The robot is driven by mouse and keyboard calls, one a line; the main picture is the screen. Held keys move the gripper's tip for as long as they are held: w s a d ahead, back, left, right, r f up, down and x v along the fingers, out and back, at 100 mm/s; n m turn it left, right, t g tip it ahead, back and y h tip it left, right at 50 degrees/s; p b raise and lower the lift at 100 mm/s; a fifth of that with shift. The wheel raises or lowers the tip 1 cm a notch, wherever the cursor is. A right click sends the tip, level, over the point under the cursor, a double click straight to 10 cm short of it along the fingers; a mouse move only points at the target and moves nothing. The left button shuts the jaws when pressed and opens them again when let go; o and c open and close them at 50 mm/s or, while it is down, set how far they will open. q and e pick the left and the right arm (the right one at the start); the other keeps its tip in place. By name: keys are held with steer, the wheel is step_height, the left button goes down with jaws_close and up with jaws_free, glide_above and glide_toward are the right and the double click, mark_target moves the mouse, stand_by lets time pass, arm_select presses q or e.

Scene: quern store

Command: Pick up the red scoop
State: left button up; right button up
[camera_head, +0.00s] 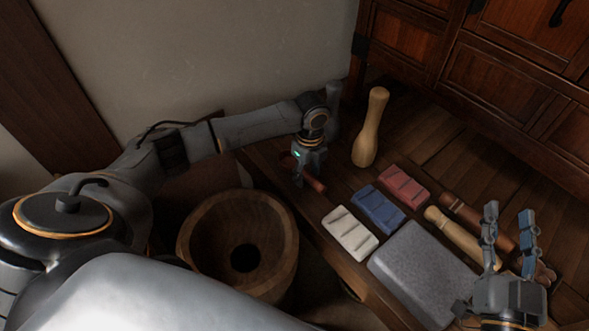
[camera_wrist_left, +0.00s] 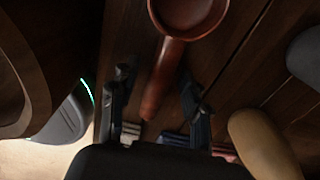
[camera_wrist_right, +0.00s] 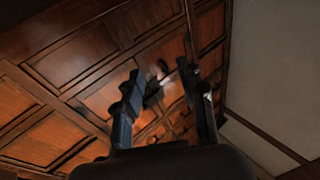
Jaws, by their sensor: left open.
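The red scoop (camera_head: 314,183) lies on the wooden surface below my left gripper in the head view, mostly covered by it. In the left wrist view, its round bowl (camera_wrist_left: 190,14) is at the top and its handle (camera_wrist_left: 160,82) runs down between my left gripper's fingers (camera_wrist_left: 158,95). The left gripper (camera_head: 303,178) is open, with a finger on each side of the handle. Whether the fingers touch it cannot be told. My right gripper (camera_head: 509,212) is open and empty at the right of the head view, with its fingers apart.
A wooden mortar (camera_head: 195,245) stands left of the board. A pale wooden pestle (camera_head: 369,135) stands behind. Red (camera_head: 404,185), blue (camera_head: 378,209) and white (camera_head: 350,233) blocks, a grey slab (camera_head: 420,268) and a light wooden handle (camera_head: 456,234) lie to the right. A cabinet (camera_head: 497,80) stands behind.

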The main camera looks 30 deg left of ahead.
arm_select(q)
steer(key=shift+f, duration=0.4)
jaws_close()
steer(key=shift+r, duration=0.15)
